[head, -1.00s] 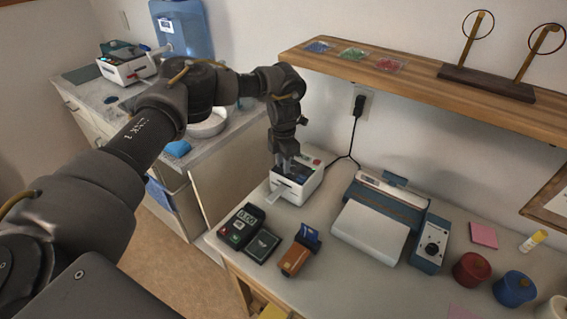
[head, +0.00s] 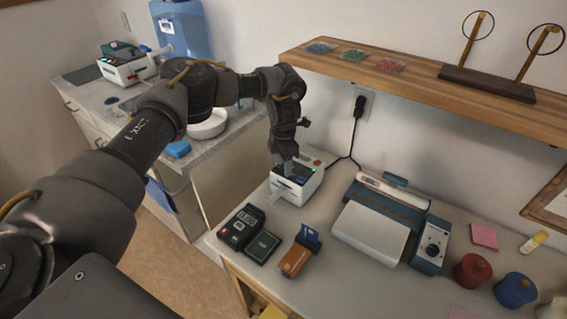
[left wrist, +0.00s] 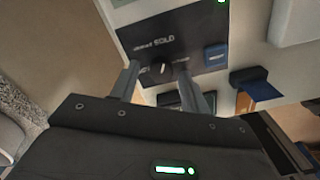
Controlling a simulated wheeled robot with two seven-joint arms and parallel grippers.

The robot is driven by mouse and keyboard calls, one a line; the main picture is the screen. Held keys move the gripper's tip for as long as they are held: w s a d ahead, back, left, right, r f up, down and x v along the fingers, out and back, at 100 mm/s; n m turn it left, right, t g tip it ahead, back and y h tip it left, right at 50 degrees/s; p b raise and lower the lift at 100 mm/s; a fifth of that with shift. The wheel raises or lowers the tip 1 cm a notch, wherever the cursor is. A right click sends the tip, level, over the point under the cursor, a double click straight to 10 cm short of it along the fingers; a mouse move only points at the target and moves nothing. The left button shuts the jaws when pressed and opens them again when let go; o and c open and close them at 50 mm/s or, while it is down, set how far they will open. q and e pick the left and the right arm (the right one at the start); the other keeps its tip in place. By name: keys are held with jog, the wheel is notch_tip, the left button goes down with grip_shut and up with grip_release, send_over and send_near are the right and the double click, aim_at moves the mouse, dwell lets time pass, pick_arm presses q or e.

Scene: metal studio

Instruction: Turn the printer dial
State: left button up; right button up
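The white printer (head: 297,190) with a dark top panel sits at the left end of the bench. In the left wrist view the dark panel (left wrist: 165,40) carries printed labels, a blue button (left wrist: 215,55) and a dark dial with a pale pointer mark (left wrist: 155,69). A small green light (left wrist: 221,2) glows at the printer's corner. My left gripper (left wrist: 158,74) points down over the panel, its fingers apart on either side of the dial. Whether they touch it I cannot tell. The gripper (head: 285,164) partly hides the panel in the head view. My right gripper is out of view.
A card terminal (head: 238,228) and an orange-brown device (head: 294,260) stand in front of the printer. A blue and white laminator-like machine (head: 372,232) stands to its right. A wooden shelf (head: 430,88) runs above the bench. A side counter (head: 150,100) is behind left.

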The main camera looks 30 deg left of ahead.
aim_at(283, 166)
pick_arm(q)
notch_tip(283, 166, up, 11)
jog(key=b, duration=0.1)
dwell(0.6)
jog(key=shift+f, duration=0.15)
